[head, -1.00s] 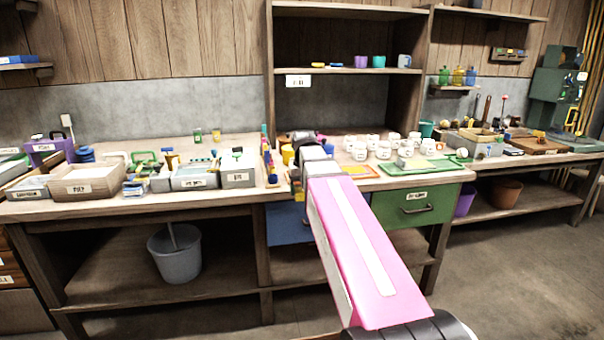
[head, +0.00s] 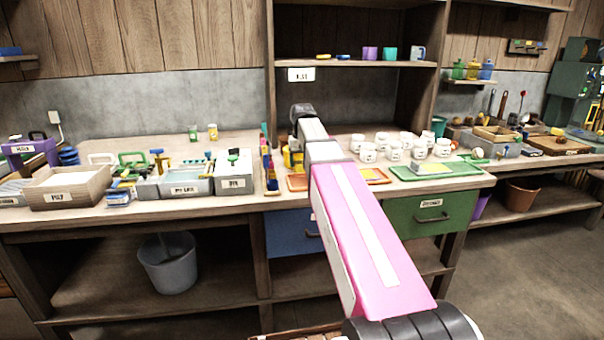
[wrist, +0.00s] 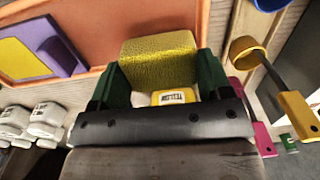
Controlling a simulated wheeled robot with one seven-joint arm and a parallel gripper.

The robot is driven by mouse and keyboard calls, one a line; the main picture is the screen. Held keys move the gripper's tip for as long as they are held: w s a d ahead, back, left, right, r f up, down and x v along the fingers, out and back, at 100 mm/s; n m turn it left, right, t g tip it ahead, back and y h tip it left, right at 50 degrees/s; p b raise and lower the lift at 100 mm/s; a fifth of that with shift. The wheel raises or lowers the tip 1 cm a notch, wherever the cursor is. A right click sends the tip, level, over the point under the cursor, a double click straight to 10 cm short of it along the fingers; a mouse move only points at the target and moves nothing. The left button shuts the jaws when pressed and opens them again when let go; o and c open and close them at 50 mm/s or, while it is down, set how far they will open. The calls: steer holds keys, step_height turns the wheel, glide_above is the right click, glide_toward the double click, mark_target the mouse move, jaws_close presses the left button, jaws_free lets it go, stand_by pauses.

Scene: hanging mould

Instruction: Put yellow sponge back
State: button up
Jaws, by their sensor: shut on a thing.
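The yellow sponge (wrist: 158,58) is a textured block in the wrist view. My gripper (wrist: 159,78) is shut on it, with one dark green finger on each side. In the head view my arm reaches over the workbench, and I cannot make out the fingers or the sponge behind it. An orange tray (head: 375,178) lies on the bench just right of my arm. The wrist view shows an orange board (wrist: 95,22) with a yellow and purple piece on it, apart from the sponge.
White jars (head: 394,150) stand behind the trays. A green tray (head: 470,170) lies to the right. Labelled boxes (head: 235,185) and tools crowd the bench at left. A labelled shelf (head: 340,63) holds cups and small items. A yellow scoop (wrist: 247,52) is right of the gripper.

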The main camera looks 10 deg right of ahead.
mark_target(302, 172)
steer(key=shift+f, duration=2.2)
steer(key=shift+f, duration=0.1)
steer(key=o, duration=0.9)
step_height(302, 172, up, 12)
steer(key=shift+r, duration=0.15)
